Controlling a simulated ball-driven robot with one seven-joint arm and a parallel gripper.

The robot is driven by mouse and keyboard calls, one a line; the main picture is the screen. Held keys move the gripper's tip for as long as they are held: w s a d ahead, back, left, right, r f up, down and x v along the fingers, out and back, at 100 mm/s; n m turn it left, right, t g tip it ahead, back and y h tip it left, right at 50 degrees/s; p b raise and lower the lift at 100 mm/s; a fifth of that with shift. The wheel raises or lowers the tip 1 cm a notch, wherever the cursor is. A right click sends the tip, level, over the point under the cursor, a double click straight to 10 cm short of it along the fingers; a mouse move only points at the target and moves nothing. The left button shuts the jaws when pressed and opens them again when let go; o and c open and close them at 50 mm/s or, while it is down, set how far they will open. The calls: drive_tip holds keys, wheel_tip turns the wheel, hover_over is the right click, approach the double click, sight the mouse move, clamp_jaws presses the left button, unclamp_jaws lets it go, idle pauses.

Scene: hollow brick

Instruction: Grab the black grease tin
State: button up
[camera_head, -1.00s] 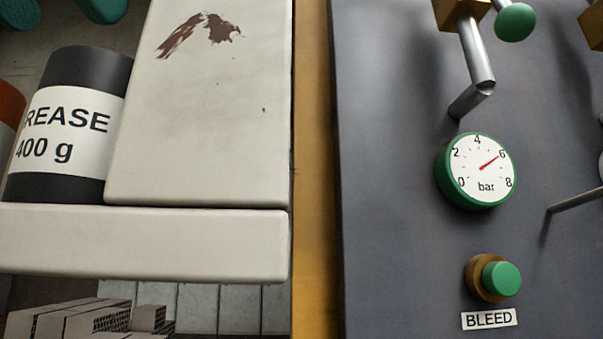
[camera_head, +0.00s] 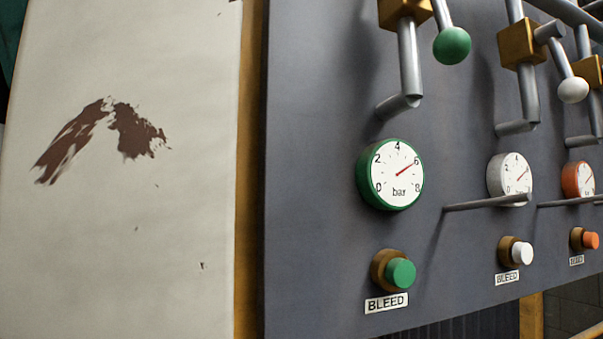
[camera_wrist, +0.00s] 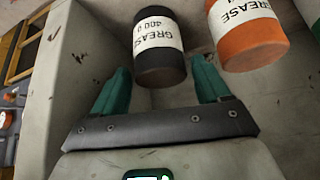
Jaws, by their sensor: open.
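The black grease tin (camera_wrist: 158,62) shows in the wrist view, a black cylinder with a white label reading GREASE 400 g, upside down in the picture. My gripper (camera_wrist: 161,84) is open, its two teal fingers apart. The tin's near end lies between the fingertips in the picture, with a gap on each side. I cannot tell how far the tin is in depth from the fingers. The head view shows neither the tin nor my gripper.
An orange grease tin (camera_wrist: 252,50) stands right beside the black one, close to my right finger. A pale wall (camera_wrist: 85,70) rises on the left. In the head view, a grey panel (camera_head: 320,150) carries gauges, levers and BLEED buttons beside a pale scuffed panel (camera_head: 130,240).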

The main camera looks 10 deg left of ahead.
drive_tip(key=shift+p+x, duration=0.55)
drive_tip(key=shift+x, duration=2.15)
drive_tip(key=shift+s, duration=0.1)
drive_tip(key=c, duration=1.1)
